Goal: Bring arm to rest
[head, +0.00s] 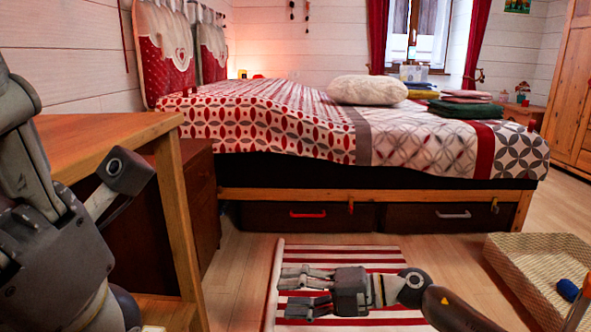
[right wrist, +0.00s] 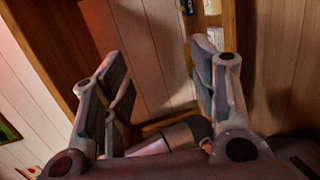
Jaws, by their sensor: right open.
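In the head view my right gripper (head: 288,291) is low in the middle, above the red and white striped rug. It points left and its arm comes in from the lower right. Its two fingers are apart with nothing between their tips. In the right wrist view the fingers of this gripper (right wrist: 158,65) also stand apart, with pale boards and wood beyond them. My left arm fills the left edge of the head view, close to the camera beside the wooden desk. Grey jointed parts of my left gripper (head: 118,172) show there, but its opening is unclear.
The wooden desk (head: 85,140) is close on the left. The bed (head: 270,125) with drawers stands ahead. A shallow woven crate (head: 520,268) is on the floor at the right. The striped rug (head: 330,252) lies flat, with open floor around it.

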